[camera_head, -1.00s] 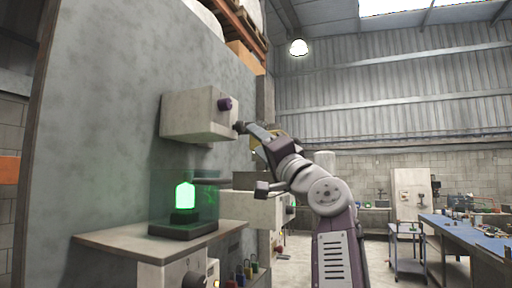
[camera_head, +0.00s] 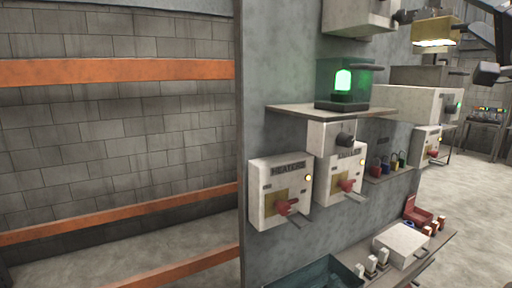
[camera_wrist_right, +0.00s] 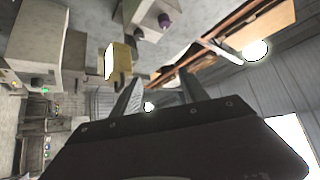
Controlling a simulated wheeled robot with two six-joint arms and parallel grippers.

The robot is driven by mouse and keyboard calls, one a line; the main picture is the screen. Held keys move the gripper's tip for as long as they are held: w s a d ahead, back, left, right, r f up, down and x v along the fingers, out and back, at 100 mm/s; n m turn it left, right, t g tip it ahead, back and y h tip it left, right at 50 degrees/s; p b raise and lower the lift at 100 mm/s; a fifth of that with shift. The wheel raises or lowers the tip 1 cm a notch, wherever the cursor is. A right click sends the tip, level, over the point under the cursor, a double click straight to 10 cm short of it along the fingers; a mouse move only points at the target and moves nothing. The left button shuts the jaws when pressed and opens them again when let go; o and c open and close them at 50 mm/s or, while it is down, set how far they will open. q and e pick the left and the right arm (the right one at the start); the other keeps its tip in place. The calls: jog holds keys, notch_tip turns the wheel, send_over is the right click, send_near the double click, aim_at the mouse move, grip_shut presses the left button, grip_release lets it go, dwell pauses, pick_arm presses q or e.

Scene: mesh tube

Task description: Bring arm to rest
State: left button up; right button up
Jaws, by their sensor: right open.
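My right gripper (camera_wrist_right: 160,85) shows in the right wrist view with its two dark fingers spread apart and nothing visible between them. A yellow box with a lit face (camera_wrist_right: 117,60) appears left of the fingers in the wrist view. A yellow box with a glowing underside (camera_head: 437,32) is also near the arm in the head view. My left gripper is in neither view.
A green-lit lamp (camera_head: 342,80) stands on a wall shelf (camera_head: 290,111). Below are two switch boxes with red handles, one marked heater (camera_head: 280,190). Padlocks (camera_head: 385,164) hang to their right. A lower bench holds a white box (camera_head: 402,241) and a dark bin (camera_head: 318,279).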

jog(key=w+d+f+m+g+h, duration=0.1)
jog(key=w+d+f+m+g, duration=0.15)
jog(key=w+f, duration=0.6)
jog(key=w+a+f+n+g+y, duration=0.1)
jog(key=w+a+f+n+g, duration=0.2)
jog(key=f, duration=1.2)
jog(key=w+a+f+n+g+y, duration=0.1)
jog(key=w+a+f+g, duration=0.3)
jog(key=f, duration=1.1)
jog(key=s+a+f+n+g+y, duration=0.1)
jog(key=s+a+f+n+g, duration=0.3)
jog(key=f, duration=0.6)
jog(key=s+a+f+g+y, duration=0.15)
jog(key=a+f, duration=0.35)
jog(key=f, duration=0.5)
jog(key=s+a+f+n+g, duration=0.3)
jog(key=s+a+f, duration=0.1)
jog(key=s+f, duration=0.5)
jog(key=s+a+f+n+g, duration=0.3)
jog(key=s+f, duration=0.5)
jog(key=s, duration=0.5)
jog(key=shift+s+a+f+g, duration=0.2)
jog(key=shift+a+f+g, duration=0.15)
jog(key=shift+a+g, duration=0.5)
